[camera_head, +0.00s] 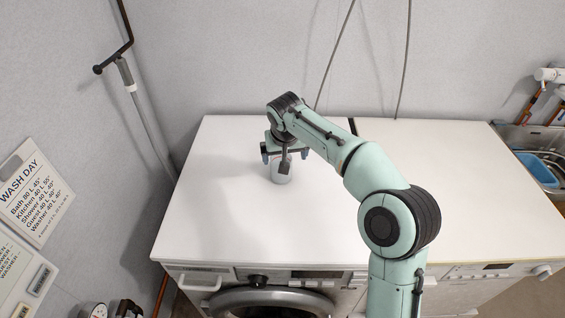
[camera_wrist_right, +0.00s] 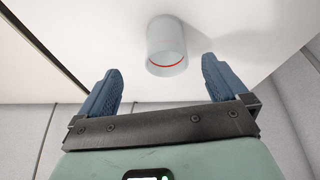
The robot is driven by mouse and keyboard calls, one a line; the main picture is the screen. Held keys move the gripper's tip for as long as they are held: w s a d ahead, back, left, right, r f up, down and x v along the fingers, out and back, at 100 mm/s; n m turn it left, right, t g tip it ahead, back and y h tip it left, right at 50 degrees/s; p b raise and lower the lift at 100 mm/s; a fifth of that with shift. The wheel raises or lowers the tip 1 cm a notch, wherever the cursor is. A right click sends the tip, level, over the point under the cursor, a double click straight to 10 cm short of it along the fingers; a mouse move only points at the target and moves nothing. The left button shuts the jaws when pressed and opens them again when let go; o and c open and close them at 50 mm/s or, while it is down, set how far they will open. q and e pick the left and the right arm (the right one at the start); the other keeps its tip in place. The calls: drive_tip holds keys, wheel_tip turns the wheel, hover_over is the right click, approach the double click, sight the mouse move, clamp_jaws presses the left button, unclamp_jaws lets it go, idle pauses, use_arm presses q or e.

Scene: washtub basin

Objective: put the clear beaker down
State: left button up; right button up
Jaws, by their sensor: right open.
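The clear beaker (camera_head: 281,172) stands upright on the white top of the washing machine, partly hidden behind my right gripper in the head view. In the right wrist view the beaker (camera_wrist_right: 167,46) is whitish and translucent, with a red line near its rim. My right gripper (camera_head: 284,156) is over the beaker in the head view. In the wrist view its blue fingers (camera_wrist_right: 160,83) are spread wide, and the beaker lies beyond the fingertips, with a gap on each side. My left gripper is in neither view.
The white top (camera_head: 220,200) is otherwise clear around the beaker. A grey wall rises behind it, and a washing machine front (camera_head: 275,298) is below. A sink with a blue tub (camera_head: 540,168) is at the right. A laundry sign (camera_head: 33,190) hangs at the left.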

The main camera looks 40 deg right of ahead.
drive_tip(key=a+f+m+h, duration=0.1)
drive_tip(key=f, duration=0.1)
drive_tip(key=s+a+f+m+h+b, duration=0.1)
drive_tip(key=f+h, duration=0.1)
drive_tip(key=s+a+f+m+h+b, duration=0.1)
drive_tip(key=a+m+h, duration=0.1)
drive_tip(key=shift+f+g, duration=0.4)
drive_tip(key=a+r+m+t+h+b, duration=0.1)
drive_tip(key=a+m+t+h+b, duration=0.1)
drive_tip(key=a+t+h, duration=0.15)
drive_tip(key=p, duration=0.2)
hover_over(275, 188)
wheel_tip(275, 188, down, 3)
drive_tip(key=shift+r+m+h, duration=0.1)
drive_tip(key=shift+m+h, duration=0.2)
drive_tip(key=shift+h, duration=0.05)
drive_tip(key=p+x, duration=0.1)
drive_tip(key=x, duration=0.4)
drive_tip(key=shift+w+d, duration=0.15)
drive_tip(key=shift+w, duration=0.05)
drive_tip(key=c, duration=1.1)
